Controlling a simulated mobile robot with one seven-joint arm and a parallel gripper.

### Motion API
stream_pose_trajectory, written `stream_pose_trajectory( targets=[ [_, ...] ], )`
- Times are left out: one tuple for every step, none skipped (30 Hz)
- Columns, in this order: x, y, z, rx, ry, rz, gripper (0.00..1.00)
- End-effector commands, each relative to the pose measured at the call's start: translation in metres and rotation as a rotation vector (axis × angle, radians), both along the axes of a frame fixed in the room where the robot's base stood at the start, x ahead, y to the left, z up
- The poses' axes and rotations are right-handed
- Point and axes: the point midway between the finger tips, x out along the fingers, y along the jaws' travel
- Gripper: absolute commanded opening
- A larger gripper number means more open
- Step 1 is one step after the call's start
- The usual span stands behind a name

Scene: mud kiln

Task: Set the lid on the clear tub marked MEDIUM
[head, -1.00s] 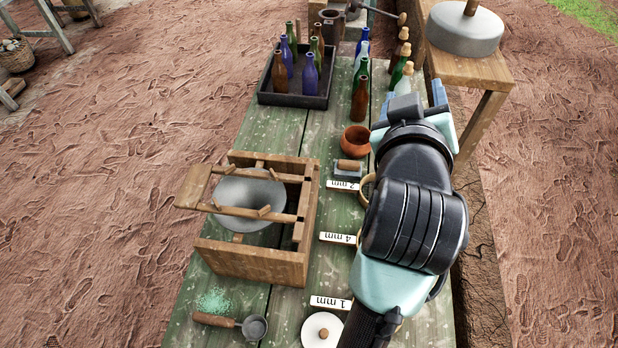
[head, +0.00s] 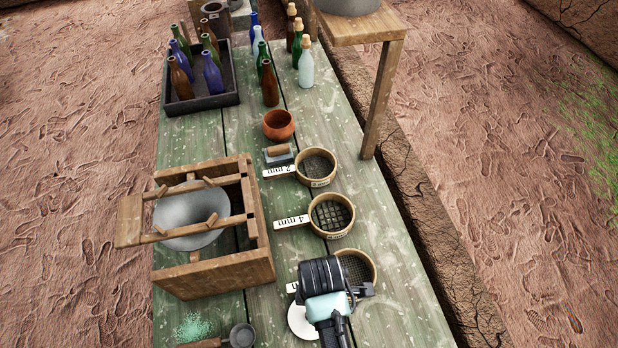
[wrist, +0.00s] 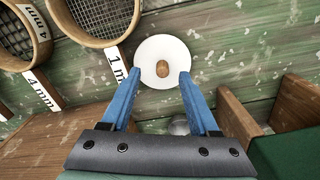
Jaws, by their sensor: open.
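The lid, a white disc (wrist: 162,48) with a brown wooden knob (wrist: 162,69), lies flat on the green table in the wrist view. In the head view my arm partly covers the lid (head: 300,322) near the bottom edge. My gripper (wrist: 160,76) is open, its blue fingers on either side of the knob in the picture. Nothing is held; I cannot tell how far above the lid the fingertips are. The clear tub marked MEDIUM shows in neither view.
Round sieves labelled 1 mm (wrist: 100,18), 4 mm (head: 332,214) and 2 mm (head: 316,167) stand along the table. A wooden frame with a metal bowl (head: 190,225) is left. A scoop (head: 242,336) lies near the lid. A wooden structure (wrist: 295,105) is right in the wrist view.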

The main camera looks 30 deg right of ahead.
Motion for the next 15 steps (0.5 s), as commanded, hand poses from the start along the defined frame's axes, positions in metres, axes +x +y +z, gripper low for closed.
stream_pose_trajectory(
  targets=[
    [0.000, 0.000, -0.005, 0.001, 0.001, 0.000, 0.61],
    [0.000, 0.000, -0.007, 0.001, 0.001, 0.000, 0.61],
    [0.000, 0.000, -0.009, -0.001, -0.001, -0.001, 0.61],
    [0.000, 0.000, -0.010, -0.001, -0.001, -0.001, 0.61],
    [0.000, 0.001, -0.011, -0.001, -0.001, -0.001, 0.61],
    [0.000, 0.002, -0.013, 0.000, 0.000, 0.000, 0.61],
    [0.000, 0.003, -0.015, 0.000, 0.000, 0.000, 0.61],
    [0.000, 0.005, -0.018, 0.000, 0.000, 0.000, 0.61],
    [0.000, 0.007, -0.023, 0.000, 0.002, 0.000, 0.61],
    [0.000, 0.009, -0.027, 0.001, 0.001, 0.001, 0.61],
    [0.001, 0.011, -0.031, 0.001, 0.002, 0.001, 0.61],
    [0.001, 0.013, -0.036, 0.000, 0.002, 0.002, 0.61],
    [0.001, 0.015, -0.040, 0.001, 0.001, 0.001, 0.61],
    [0.001, 0.014, -0.045, 0.001, 0.001, -0.001, 0.61],
    [0.002, 0.014, -0.050, -0.001, -0.001, -0.002, 0.61]
  ],
)
